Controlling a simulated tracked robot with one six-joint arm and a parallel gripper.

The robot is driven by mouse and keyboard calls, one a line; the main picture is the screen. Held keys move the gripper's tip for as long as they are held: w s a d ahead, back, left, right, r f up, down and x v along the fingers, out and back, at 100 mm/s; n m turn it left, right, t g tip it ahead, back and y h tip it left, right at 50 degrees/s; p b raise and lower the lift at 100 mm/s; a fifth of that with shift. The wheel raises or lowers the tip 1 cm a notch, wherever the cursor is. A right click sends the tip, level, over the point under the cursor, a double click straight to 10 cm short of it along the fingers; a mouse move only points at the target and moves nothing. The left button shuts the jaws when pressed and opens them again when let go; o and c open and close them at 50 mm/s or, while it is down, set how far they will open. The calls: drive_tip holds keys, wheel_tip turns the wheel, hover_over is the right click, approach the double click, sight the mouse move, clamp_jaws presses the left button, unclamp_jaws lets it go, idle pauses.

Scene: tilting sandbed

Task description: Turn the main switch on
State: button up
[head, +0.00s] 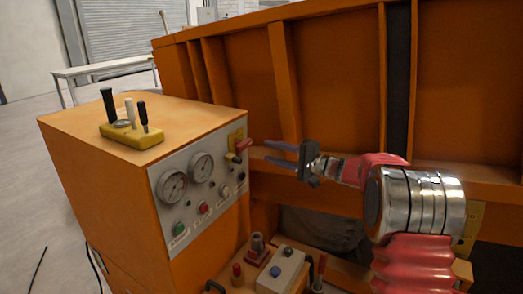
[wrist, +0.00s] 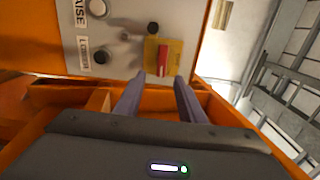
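The main switch is a red handle (head: 243,145) on a yellow plate (head: 235,138) at the upper right of the grey control panel (head: 165,205). In the wrist view the red handle (wrist: 162,62) stands on the yellow plate (wrist: 174,47), just beyond the fingertips and roughly between their lines. My gripper (head: 267,152) is open and empty, to the right of the switch in the head view, its fingers pointing at the panel. In the wrist view my gripper (wrist: 160,82) shows two separated fingers. A gap to the handle appears to remain.
The panel also carries two gauges (head: 173,186) and several buttons. A yellow lever block (head: 132,132) sits on the orange cabinet (head: 95,170). The orange sandbed wall (head: 345,75) stands behind my arm. Below are a grey box with a blue button (head: 276,271) and red knobs.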

drive_tip(key=v, duration=0.5)
